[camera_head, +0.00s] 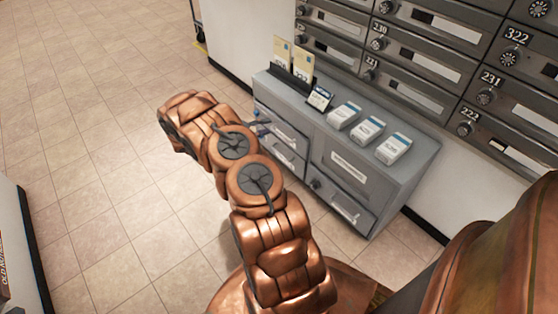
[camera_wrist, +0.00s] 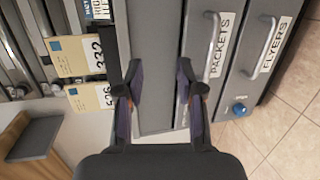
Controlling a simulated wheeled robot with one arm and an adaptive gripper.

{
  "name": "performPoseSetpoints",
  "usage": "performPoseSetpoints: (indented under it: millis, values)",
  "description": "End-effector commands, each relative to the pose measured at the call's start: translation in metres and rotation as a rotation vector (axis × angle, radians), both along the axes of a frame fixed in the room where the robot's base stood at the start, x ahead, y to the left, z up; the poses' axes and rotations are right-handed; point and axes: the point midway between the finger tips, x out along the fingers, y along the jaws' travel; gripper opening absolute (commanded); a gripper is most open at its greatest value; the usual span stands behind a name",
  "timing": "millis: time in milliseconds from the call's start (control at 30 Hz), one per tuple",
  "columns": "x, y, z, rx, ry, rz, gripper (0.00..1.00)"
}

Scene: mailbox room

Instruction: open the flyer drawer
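The flyer drawer front (camera_wrist: 252,80) is at the right in the wrist view, with a "FLYERS" label (camera_wrist: 276,46), a bar handle (camera_wrist: 267,43) and a blue knob (camera_wrist: 238,109). It looks shut. The packets drawer (camera_wrist: 197,65) lies beside it, toward the picture's middle, with its own bar handle (camera_wrist: 213,45). In the head view my copper arm reaches toward the left drawers of the grey cabinet (camera_head: 405,176); the gripper is mostly hidden there.
Numbered mailboxes (camera_head: 430,50) line the wall above. The tiled floor (camera_head: 90,150) left of the cabinet is clear.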

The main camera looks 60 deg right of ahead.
Motion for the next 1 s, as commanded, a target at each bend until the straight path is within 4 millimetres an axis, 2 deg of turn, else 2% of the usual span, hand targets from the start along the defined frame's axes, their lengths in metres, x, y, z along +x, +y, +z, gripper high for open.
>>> performPoseSetpoints:
  millis: [33,100,300,400,500,600,767,1000]
  values:
    - [0.001,-0.004,-0.033,-0.004,0.000,0.011,0.37]
    - [0.004,-0.008,-0.064,-0.014,-0.004,0.034,0.37]
    - [0.010,-0.016,-0.145,-0.034,-0.035,0.089,0.37]
    - [0.010,-0.017,-0.178,-0.037,-0.046,0.109,0.37]
    - [0.011,-0.017,-0.198,-0.041,-0.060,0.123,0.37]
    - [0.012,-0.017,-0.210,-0.042,-0.067,0.133,0.37]
    - [0.011,-0.023,-0.217,-0.043,-0.074,0.136,0.37]
    - [0.002,-0.053,-0.224,-0.044,-0.075,0.136,0.37]
